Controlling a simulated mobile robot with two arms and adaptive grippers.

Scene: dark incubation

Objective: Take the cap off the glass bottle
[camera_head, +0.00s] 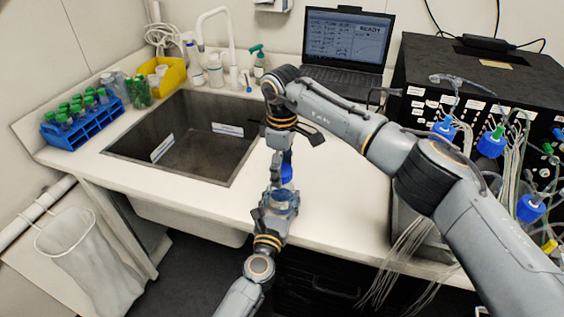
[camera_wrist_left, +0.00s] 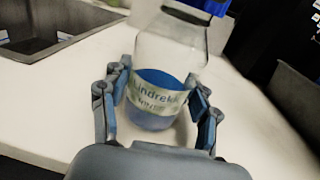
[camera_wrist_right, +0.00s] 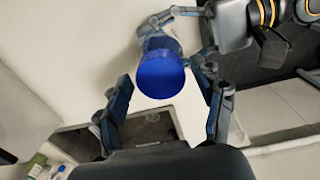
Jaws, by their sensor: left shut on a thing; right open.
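The glass bottle (camera_wrist_left: 170,50) is clear, with blue liquid and a pale label, and stands upright at the counter's front. Its blue cap (camera_head: 287,173) is on its top. The cap also shows in the right wrist view (camera_wrist_right: 162,75), and its lower edge in the left wrist view (camera_wrist_left: 212,7). My left gripper (camera_head: 278,204) is shut on the bottle's body, one finger on each side. My right gripper (camera_wrist_right: 163,80) is open and points down above the bottle. The cap lies between its spread fingers in view; I cannot tell whether they touch it.
A sink (camera_head: 188,145) lies left of the bottle. A blue rack (camera_head: 82,125) of green-capped tubes and a yellow bin (camera_head: 165,75) stand beyond it. A laptop (camera_head: 345,45) is at the back. A black unit (camera_head: 470,75) with tubing and blue-capped bottles fills the right.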

